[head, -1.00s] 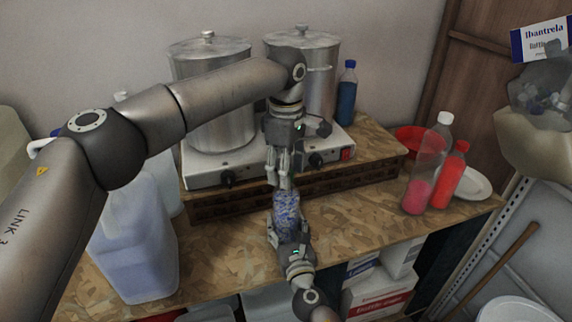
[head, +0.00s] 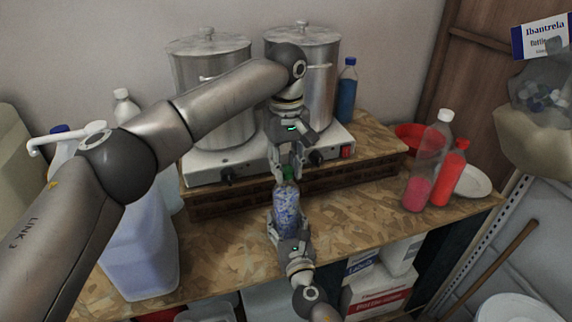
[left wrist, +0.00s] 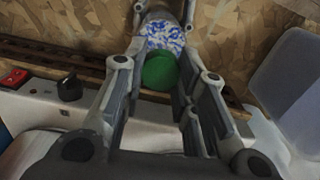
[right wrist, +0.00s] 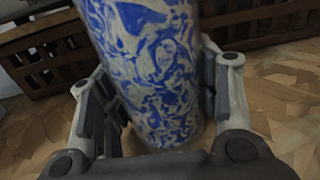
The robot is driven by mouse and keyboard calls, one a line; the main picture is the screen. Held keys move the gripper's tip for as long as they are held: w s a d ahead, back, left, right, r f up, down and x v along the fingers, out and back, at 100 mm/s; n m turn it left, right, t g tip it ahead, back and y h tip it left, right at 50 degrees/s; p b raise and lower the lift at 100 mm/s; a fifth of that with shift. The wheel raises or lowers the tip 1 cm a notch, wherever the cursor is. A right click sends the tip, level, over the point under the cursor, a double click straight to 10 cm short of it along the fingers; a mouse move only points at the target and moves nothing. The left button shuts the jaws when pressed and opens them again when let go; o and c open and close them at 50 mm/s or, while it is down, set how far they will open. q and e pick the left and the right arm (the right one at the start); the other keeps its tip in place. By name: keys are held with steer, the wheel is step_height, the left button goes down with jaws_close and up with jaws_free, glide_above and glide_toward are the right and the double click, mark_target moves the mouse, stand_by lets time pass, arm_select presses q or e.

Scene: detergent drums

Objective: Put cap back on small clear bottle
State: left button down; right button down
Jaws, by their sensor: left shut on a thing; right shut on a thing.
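The small clear bottle (head: 287,212), with blue and white swirls, stands upright at the front of the wooden worktop. My right gripper (head: 289,228) is shut around its lower body; the bottle also fills the right wrist view (right wrist: 150,70). The green cap (head: 287,174) is at the bottle's mouth, and in the left wrist view (left wrist: 160,71) it lies in line with the bottle. My left gripper (head: 287,167) comes from above and is shut on the cap. Whether the cap's threads are engaged is hidden.
Behind stands a white double hotplate (head: 225,167) with two steel pots (head: 215,110) on a wooden riser. A large jug (head: 140,250) stands left. A pink-filled bottle (head: 420,185) and a red bottle (head: 449,178) stand right. The worktop between is free.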

arm_select(q)
steer(key=m, duration=0.3)
steer(key=shift+m, duration=0.3)
steer(key=m, duration=1.5)
steer(key=shift+m, duration=0.3)
steer(key=m, duration=0.8)
steer(key=shift+m, duration=0.3)
steer(key=m, duration=0.4)
steer(key=shift+m, duration=0.3)
steer(key=c, duration=1.1)
jaws_free()
steer(key=shift+c, duration=0.2)
